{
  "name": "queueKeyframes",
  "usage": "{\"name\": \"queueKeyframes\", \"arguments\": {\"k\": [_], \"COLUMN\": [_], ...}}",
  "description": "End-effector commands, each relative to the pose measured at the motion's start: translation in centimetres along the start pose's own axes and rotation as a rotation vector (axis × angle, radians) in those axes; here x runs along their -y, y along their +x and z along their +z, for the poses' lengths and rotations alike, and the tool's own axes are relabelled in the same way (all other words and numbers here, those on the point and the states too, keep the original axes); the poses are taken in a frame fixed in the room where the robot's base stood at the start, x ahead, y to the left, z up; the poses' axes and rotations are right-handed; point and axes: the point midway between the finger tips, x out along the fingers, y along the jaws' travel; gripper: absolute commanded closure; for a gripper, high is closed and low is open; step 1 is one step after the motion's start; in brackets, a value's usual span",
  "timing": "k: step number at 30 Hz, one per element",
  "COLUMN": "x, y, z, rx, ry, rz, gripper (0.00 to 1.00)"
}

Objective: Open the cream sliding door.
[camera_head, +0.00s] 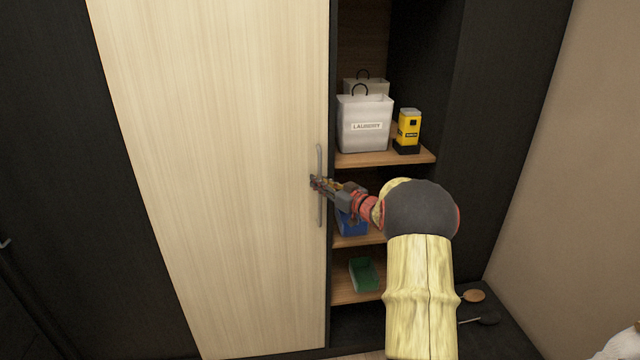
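The cream sliding door (215,150) is a tall panel with pale wood grain, standing at the left and middle of the head view. A slim vertical metal handle (319,155) is near its right edge. To the right of that edge, the shelves of the dark cabinet are exposed. My gripper (317,184) reaches in from the right, and its fingertips are at the middle of the handle, overlapping it in the picture. The fingers are too small to tell whether they are closed on the handle. My arm hides parts of the lower shelves.
The upper shelf (375,159) holds a white laundry bag (364,136) and a yellow device (408,128). Below are a blue container (350,225) and a green box (364,274). Brushes (474,296) lie at lower right. A dark panel (50,130) is left of the door.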

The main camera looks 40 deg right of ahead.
Motion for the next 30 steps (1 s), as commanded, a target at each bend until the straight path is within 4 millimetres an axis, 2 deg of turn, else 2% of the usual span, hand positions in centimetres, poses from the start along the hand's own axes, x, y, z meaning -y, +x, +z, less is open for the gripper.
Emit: {"name": "queueKeyframes", "arguments": {"k": [3,11,30], "x": [0.02,0.03,0.04], "y": [-0.01,-0.03,-0.04], "z": [0.00,0.03,0.07], "rx": [0.000,0.000,0.001], "ry": [0.000,0.000,0.001], "rz": [0.000,0.000,-0.001], "gripper": [0.85,1.00,1.00]}}
